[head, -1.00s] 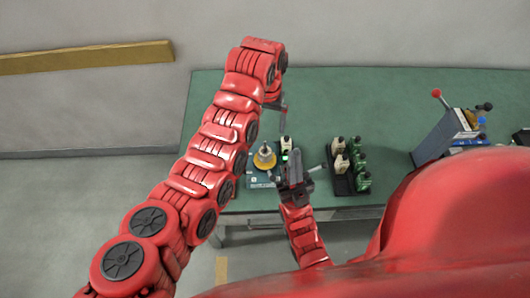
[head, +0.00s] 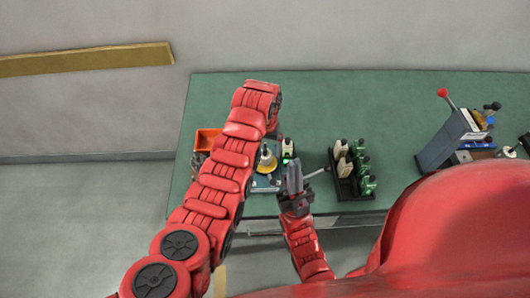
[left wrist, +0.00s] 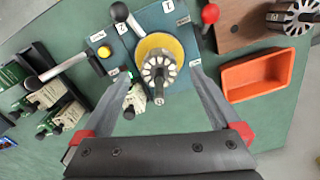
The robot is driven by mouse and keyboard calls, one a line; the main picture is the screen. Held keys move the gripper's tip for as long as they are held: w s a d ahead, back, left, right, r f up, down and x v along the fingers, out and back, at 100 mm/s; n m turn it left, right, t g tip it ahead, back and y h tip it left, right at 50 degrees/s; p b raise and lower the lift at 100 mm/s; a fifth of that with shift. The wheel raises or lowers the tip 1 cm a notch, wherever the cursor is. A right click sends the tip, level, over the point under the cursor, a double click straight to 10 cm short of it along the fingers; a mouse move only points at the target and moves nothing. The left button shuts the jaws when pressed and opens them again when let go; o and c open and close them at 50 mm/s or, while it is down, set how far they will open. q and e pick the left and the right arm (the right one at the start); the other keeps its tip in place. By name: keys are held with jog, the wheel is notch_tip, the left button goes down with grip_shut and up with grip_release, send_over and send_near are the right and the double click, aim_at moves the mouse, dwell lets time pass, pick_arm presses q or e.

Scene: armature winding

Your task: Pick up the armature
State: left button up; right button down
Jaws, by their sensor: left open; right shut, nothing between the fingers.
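The armature (left wrist: 161,69), a slotted metal core with a shaft, stands on a yellow disc over a blue base plate (left wrist: 185,17) in the left wrist view. In the head view the armature (head: 267,154) shows just right of my left arm. My left gripper (left wrist: 160,72) is open, with one finger on each side of the armature and its disc; I cannot tell whether they touch. My left fingers are hidden behind the arm in the head view. My right gripper (head: 294,177) is shut and empty, just right of the blue plate.
An orange bin (left wrist: 265,76) lies right of the plate in the wrist view. Beyond it, another slotted core (left wrist: 300,14) sits by a brown block (left wrist: 245,22). A black rack (head: 347,187) with green and white parts stands right of my right gripper. The table's back is clear.

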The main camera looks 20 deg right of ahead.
pick_arm(q)
jog(key=shift+f, duration=0.65)
jog(key=shift+c, duration=0.2)
grip_shut()
